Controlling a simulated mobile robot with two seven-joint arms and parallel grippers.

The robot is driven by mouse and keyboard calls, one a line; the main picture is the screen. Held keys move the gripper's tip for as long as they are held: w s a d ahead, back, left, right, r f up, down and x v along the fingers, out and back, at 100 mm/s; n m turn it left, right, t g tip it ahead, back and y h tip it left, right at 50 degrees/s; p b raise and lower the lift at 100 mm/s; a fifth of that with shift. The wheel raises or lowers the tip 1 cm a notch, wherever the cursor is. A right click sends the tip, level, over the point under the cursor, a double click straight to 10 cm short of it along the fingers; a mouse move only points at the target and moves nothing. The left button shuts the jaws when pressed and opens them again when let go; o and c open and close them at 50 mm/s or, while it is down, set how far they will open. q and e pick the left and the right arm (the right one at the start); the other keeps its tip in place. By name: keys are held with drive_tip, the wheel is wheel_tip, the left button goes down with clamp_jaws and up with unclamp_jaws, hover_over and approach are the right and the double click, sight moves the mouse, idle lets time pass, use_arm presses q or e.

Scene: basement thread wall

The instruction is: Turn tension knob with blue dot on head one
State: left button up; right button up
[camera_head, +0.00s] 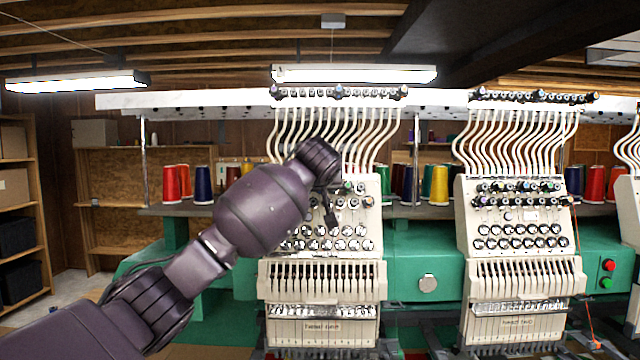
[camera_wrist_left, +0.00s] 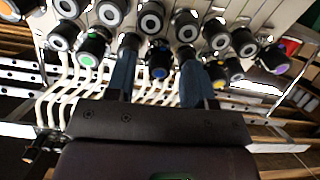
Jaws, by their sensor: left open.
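The tension knob with the blue dot (camera_wrist_left: 160,70) is a dark knob near the middle of the left wrist view. My left gripper (camera_wrist_left: 159,50) is open, with one blue-grey finger on each side of this knob; I cannot tell whether either finger touches it. In the head view my left arm reaches to the left machine head (camera_head: 320,275), and its wrist hides part of that head's knob rows. The left gripper's fingers (camera_head: 329,214) are mostly hidden there. The small head labels are hard to read. My right gripper is not in view.
Neighbouring knobs crowd close: one with a green dot (camera_wrist_left: 88,60), one with a yellow dot (camera_wrist_left: 220,84) and one with a purple dot (camera_wrist_left: 281,69). White thread tubes (camera_head: 345,135) hang above the knobs. A similar machine head (camera_head: 520,265) stands to the right.

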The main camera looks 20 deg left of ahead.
use_arm(q)
clamp_jaws()
drive_tip(key=shift+n, duration=0.3)
drive_tip(key=n+b, duration=0.1)
drive_tip(key=n, duration=0.9)
drive_tip(key=shift+n, duration=0.4)
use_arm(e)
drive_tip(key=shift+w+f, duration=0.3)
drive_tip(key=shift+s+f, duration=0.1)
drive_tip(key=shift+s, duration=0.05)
